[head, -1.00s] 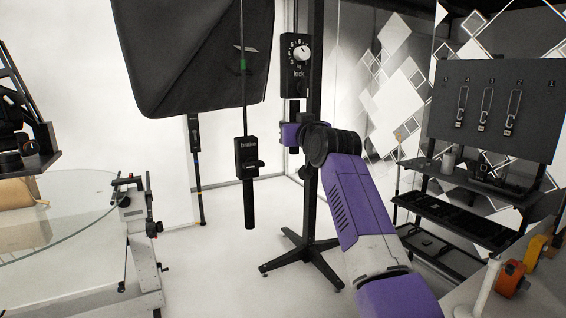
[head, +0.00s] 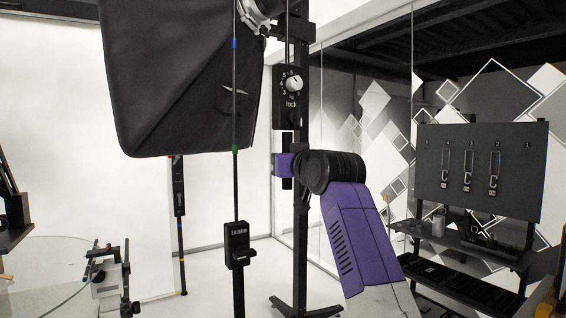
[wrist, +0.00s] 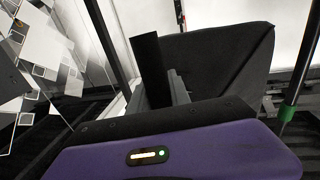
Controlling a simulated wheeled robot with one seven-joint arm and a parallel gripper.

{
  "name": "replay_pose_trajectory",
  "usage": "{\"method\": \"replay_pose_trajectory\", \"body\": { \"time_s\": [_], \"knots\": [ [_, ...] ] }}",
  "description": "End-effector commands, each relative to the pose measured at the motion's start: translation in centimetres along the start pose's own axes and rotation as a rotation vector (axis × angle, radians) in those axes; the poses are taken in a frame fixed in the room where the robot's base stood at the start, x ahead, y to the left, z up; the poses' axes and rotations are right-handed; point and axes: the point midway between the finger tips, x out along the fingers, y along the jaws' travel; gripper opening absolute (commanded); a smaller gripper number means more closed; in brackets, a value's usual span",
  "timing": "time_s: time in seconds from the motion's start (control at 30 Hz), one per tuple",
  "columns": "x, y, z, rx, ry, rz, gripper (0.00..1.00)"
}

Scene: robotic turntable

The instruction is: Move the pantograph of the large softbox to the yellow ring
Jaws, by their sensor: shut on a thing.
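The large black softbox (head: 180,75) hangs at upper left in the head view; its fabric also shows in the wrist view (wrist: 225,60). A thin upright rod in front of it carries a blue ring (head: 235,43) and a green ring (head: 235,148), also in the wrist view (wrist: 287,112). The brake box (head: 237,245) is lower on the rod. No yellow ring shows on this rod. The lock box (head: 292,97) is on the dark column. My purple gripper (head: 284,165) is below it, shut on a dark part at the column; its fingertips are mostly hidden.
A pole with a small yellow band (head: 181,258) stands behind, left of the rod. A glass-topped table (head: 45,285) is at lower left. A dark panel with several clips (head: 480,150) and shelves are at right. The stand's base (head: 305,308) is on the white floor.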

Motion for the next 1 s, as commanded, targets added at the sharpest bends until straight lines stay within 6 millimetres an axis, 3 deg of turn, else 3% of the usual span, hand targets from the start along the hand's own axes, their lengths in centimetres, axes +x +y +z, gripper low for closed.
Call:
{"method": "replay_pose_trajectory", "body": {
  "time_s": [0.03, 0.13, 0.57, 1.0],
  "knots": [
    [0.0, 0.0, 0.1, 0.000, -0.002, 0.000, 0.25],
    [0.0, 0.0, 0.2, 0.000, -0.003, 0.000, 0.45],
    [-0.5, 0.0, 0.3, 0.000, -0.002, 0.000, 0.45],
    [-6.0, 0.0, 0.4, -0.001, 0.000, 0.000, 0.45]
  ]
}}
